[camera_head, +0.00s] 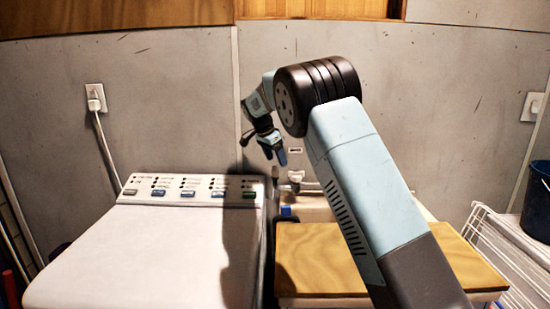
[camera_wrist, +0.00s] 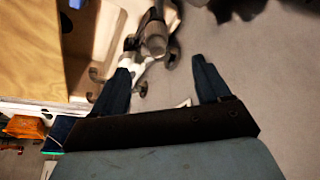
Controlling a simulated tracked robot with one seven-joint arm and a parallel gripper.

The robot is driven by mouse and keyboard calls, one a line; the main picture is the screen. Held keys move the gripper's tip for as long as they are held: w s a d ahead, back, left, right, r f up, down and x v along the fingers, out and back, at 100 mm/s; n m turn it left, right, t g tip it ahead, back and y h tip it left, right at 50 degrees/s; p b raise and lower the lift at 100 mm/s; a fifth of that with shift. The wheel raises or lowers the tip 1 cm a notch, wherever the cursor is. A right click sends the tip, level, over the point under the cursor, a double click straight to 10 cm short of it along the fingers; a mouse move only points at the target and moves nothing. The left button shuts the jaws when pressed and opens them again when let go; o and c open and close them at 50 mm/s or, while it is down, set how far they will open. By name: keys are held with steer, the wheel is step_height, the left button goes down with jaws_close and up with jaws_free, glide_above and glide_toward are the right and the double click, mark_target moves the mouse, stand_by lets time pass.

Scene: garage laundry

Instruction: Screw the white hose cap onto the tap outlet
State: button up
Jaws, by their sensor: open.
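My gripper (camera_head: 273,153) is open and hangs near the back wall, above the gap between the washing machine and the wooden board. In the wrist view its two dark blue fingers (camera_wrist: 160,70) are spread with nothing gripped between them. The grey metal tap (camera_wrist: 154,38) shows just beyond the fingers, in the upper middle of the wrist view. A small white piece (camera_wrist: 127,60), which looks like the white hose cap, is beside the tap near the left fingertip. I cannot tell whether it touches the outlet. In the head view a small pale fitting (camera_head: 296,177) shows below and right of my gripper.
The white washing machine (camera_head: 150,255) with its button panel fills the left. A wooden board (camera_head: 315,262) covers part of a pale basin on the right. A white wire rack (camera_head: 505,255) and a dark blue bucket (camera_head: 537,205) are at far right. The wall stands close behind.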

mark_target(275, 167)
steer(key=n+y, duration=0.1)
steer(key=n, duration=0.2)
steer(key=n+t+y, duration=0.1)
steer(key=n, duration=0.2)
steer(key=n+y, duration=0.1)
steer(key=n, duration=0.2)
steer(key=shift+d+t, duration=0.1)
steer(key=shift+t, duration=0.2)
steer(key=shift+n+y, duration=0.7)
steer(key=shift+n, duration=0.9)
steer(key=shift+f, duration=0.2)
steer(key=shift+f, duration=2.05)
steer(key=shift+c, duration=0.2)
jaws_close()
steer(key=shift+a, duration=0.2)
